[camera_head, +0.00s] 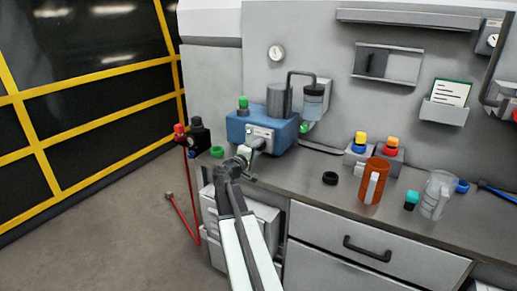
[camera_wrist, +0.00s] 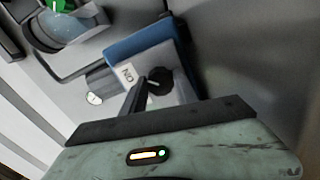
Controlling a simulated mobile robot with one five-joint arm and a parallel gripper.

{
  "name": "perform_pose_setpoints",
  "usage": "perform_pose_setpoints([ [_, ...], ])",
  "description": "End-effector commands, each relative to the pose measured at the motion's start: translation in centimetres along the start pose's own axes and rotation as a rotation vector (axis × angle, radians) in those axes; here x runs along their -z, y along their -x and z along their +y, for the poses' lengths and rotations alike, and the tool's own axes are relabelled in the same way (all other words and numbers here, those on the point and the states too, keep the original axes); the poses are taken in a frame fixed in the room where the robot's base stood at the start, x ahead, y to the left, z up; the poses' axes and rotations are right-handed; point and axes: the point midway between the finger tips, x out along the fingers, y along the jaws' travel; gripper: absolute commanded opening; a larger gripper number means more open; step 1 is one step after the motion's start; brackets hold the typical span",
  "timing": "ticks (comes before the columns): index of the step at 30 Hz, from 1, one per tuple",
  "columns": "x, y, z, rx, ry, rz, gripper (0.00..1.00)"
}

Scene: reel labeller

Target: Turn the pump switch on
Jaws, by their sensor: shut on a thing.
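The pump (camera_head: 237,128) is a blue box with a grey motor cylinder on the counter, its pale panel facing my arm. The pump switch is a black rotary knob (camera_wrist: 160,80) on this panel in the wrist view. An "ON" label (camera_wrist: 127,74) sits to the left of the knob. My gripper (camera_head: 247,153) is at the panel in the head view. In the wrist view my gripper (camera_wrist: 148,93) is shut on the knob, with one dark finger showing at its left. The arm hides the knob in the head view, and its exact pointing is hard to tell.
An orange mug (camera_head: 374,182), a clear jug (camera_head: 437,195) and a black ring (camera_head: 330,178) stand to the right. A drawer handle (camera_head: 367,249) juts out below.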

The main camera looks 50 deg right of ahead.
Motion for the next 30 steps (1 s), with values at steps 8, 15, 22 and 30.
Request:
perform_pose_setpoints([
  [8, -0.09, 0.09, -0.12, 0.003, -0.033, -0.002, 0.00],
  [15, -0.10, 0.09, -0.13, 0.003, -0.034, -0.003, 0.00],
  [22, -0.07, 0.06, -0.10, 0.002, -0.032, -0.002, 0.57],
  [30, -0.06, 0.20, -0.04, 0.001, -0.030, -0.001, 0.57],
])
